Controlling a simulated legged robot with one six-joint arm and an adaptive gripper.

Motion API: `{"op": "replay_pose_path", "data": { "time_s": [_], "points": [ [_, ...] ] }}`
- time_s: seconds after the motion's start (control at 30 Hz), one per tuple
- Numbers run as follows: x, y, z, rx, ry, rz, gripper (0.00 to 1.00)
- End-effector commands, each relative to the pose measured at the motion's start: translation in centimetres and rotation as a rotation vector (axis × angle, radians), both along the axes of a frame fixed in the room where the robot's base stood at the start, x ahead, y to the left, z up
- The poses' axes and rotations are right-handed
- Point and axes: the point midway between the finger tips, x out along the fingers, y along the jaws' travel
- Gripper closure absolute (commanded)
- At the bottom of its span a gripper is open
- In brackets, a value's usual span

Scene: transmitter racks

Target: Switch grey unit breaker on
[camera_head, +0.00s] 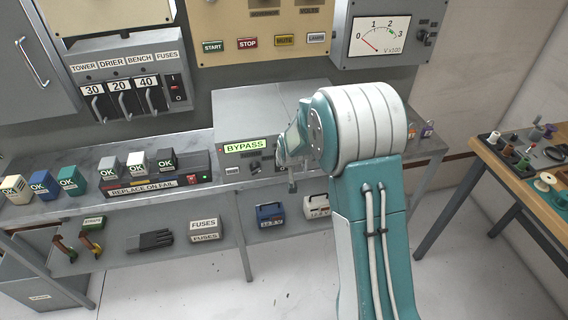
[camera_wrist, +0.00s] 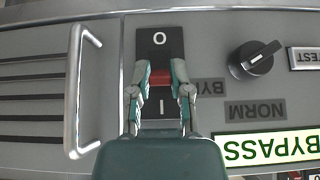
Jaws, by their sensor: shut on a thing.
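The grey unit (camera_head: 270,105) stands on the bench and carries a lit green BYPASS sign (camera_head: 245,146). In the wrist view, which shows the lettering upside down, its breaker is a black plate (camera_wrist: 160,38) marked O at the top and I below. The breaker's red lever (camera_wrist: 161,78) sits between the two marks. My gripper (camera_wrist: 161,72) is shut on the red lever, with one finger on each side.
A metal handle (camera_wrist: 82,90) is left of the breaker in the wrist view, and a black rotary knob (camera_wrist: 254,59) is right of it. A fuse rack (camera_head: 130,85) hangs left of the grey unit. A wooden table (camera_head: 515,180) stands at the right.

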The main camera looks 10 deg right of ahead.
Motion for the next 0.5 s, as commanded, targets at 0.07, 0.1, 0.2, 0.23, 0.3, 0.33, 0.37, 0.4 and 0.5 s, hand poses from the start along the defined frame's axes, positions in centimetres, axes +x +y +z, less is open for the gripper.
{"op": "replay_pose_path", "data": {
  "time_s": [0.07,0.1,0.2,0.23,0.3,0.33,0.37,0.4,0.5],
  "points": [
    [0.35,0.07,0.29,0.0,0.005,0.001,1.0],
    [0.35,0.07,0.3,0.0,0.01,0.001,1.0],
    [0.36,0.07,0.3,0.0,0.021,0.001,1.0],
    [0.36,0.07,0.32,0.0,0.022,0.001,1.0],
    [0.38,0.07,0.33,0.0,0.024,0.001,1.0],
    [0.38,0.07,0.33,0.0,0.024,0.001,1.0],
    [0.38,0.07,0.33,0.0,0.024,0.001,1.0],
    [0.38,0.07,0.33,0.0,0.024,0.001,1.0],
    [0.38,0.07,0.33,0.0,0.024,0.001,1.0]
  ]
}}
